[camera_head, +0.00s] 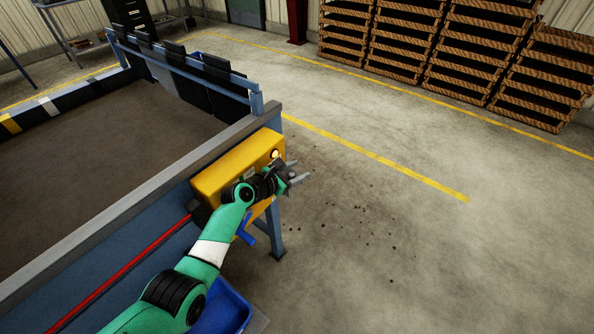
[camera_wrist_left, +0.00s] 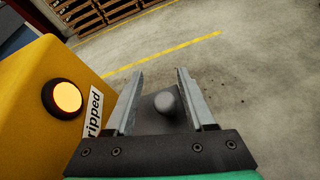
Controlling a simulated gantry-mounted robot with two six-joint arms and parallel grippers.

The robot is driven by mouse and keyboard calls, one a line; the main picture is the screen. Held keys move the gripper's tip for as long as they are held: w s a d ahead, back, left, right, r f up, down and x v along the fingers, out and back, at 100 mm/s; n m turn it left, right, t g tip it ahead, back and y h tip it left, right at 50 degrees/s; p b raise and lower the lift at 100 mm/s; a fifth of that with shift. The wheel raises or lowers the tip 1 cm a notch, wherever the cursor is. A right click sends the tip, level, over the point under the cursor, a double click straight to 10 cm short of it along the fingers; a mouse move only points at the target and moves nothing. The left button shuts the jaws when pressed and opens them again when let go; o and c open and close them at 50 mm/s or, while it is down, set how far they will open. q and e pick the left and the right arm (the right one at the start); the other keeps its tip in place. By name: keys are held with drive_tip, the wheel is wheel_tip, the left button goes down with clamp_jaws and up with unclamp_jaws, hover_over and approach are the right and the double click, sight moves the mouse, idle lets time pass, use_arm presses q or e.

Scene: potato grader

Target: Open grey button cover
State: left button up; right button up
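The yellow control box (camera_head: 225,178) is fixed to the grader's near right corner; its side also fills the left of the left wrist view (camera_wrist_left: 40,60). My left gripper (camera_head: 301,180) is at the box's right face, fingers pointing right. In the left wrist view its two fingers (camera_wrist_left: 160,90) stand apart. A dark grey piece with a rounded grey knob (camera_wrist_left: 166,103) lies between them, apparently the grey button cover; I cannot tell whether the fingers touch it. My arm hides part of the box face. My right gripper is not in view.
A lit orange lamp (camera_wrist_left: 62,97) and a white label reading "ripped" (camera_wrist_left: 93,113) are on the box beside the left finger. A blue handle (camera_head: 247,233) and a blue bin (camera_head: 224,308) are below the box. Open concrete floor (camera_head: 400,240) lies to the right.

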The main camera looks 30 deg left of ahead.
sight(290, 174)
use_arm(q)
drive_tip(key=p+v, duration=0.1)
drive_tip(key=p, duration=0.1)
drive_tip(key=p+v, duration=0.2)
drive_tip(key=shift+s+r, duration=0.1)
drive_tip(key=shift+r, duration=0.35)
drive_tip(key=d+p+v, duration=0.1)
drive_tip(key=p+v, duration=0.3)
drive_tip(key=v, duration=0.4)
drive_tip(key=shift+s+a+f, duration=0.2)
drive_tip(key=shift+a+f, duration=0.15)
drive_tip(key=shift+a, duration=0.15)
